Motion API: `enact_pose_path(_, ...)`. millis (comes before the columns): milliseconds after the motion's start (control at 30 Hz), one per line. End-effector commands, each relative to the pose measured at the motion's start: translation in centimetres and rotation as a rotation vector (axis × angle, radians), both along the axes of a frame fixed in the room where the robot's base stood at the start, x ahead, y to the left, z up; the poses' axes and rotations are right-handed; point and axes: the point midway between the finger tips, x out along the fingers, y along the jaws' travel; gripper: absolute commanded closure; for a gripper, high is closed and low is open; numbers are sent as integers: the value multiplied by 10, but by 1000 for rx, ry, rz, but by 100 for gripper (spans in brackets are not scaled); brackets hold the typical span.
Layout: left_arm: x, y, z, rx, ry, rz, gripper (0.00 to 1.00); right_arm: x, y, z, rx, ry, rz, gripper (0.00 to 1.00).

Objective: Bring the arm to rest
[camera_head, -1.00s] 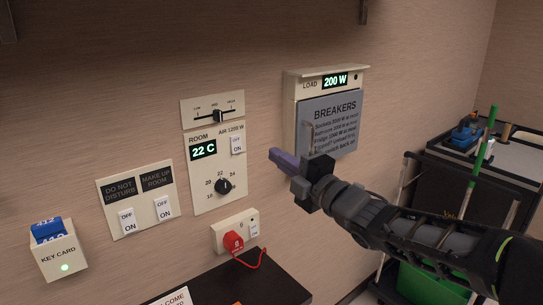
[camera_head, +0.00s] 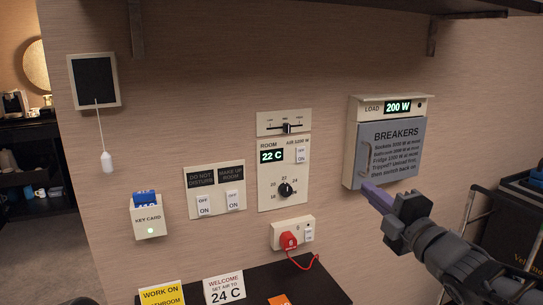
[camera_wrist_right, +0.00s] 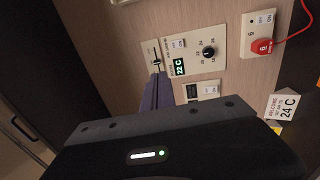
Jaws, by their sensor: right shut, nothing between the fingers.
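My right arm comes in from the lower right in the head view. Its gripper (camera_head: 376,196) is shut and empty, with purple fingers just below the lower left part of the breaker box (camera_head: 388,150). I cannot tell whether the fingers touch the box. In the right wrist view the purple fingers (camera_wrist_right: 152,95) point toward the wall panel, which shows the 22 C display (camera_wrist_right: 179,67). My left gripper does not show; a dark rounded shape at the bottom edge of the head view is too little to identify.
The room panel (camera_head: 283,175), switch plate (camera_head: 215,190), key card holder (camera_head: 147,215) and red plug (camera_head: 290,240) are on the wall. A dark counter (camera_head: 250,283) with signs stands below. A shelf (camera_head: 300,14) runs above. A cart (camera_head: 505,225) stands at right.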

Motion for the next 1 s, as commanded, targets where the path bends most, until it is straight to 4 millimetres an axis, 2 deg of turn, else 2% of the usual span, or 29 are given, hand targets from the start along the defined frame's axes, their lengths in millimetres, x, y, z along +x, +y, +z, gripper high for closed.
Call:
enact_pose_path(233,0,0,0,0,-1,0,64,2,-5,-4,161,75,-3,100)
enact_pose_path(367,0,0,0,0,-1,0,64,3,-5,-15,319,154,-11,100)
enact_pose_path(467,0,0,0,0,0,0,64,7,3,-39,468,256,-16,100)
enact_pose_path(567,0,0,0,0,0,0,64,12,13,-73,601,371,-33,100)
enact_pose_path(667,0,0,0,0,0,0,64,14,24,-114,727,493,-63,100)
enact_pose_path(767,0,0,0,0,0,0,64,13,36,-166,857,632,-109,100)
enact_pose_path(867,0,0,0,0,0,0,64,4,50,-236,1008,810,-196,100)
enact_pose_path(900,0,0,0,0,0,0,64,-4,56,-268,1072,887,-244,100)
enact_pose_path(967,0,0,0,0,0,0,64,-19,64,-316,1160,1000,-323,100)
enact_pose_path(1000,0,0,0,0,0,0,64,-32,69,-347,1216,1072,-382,100)
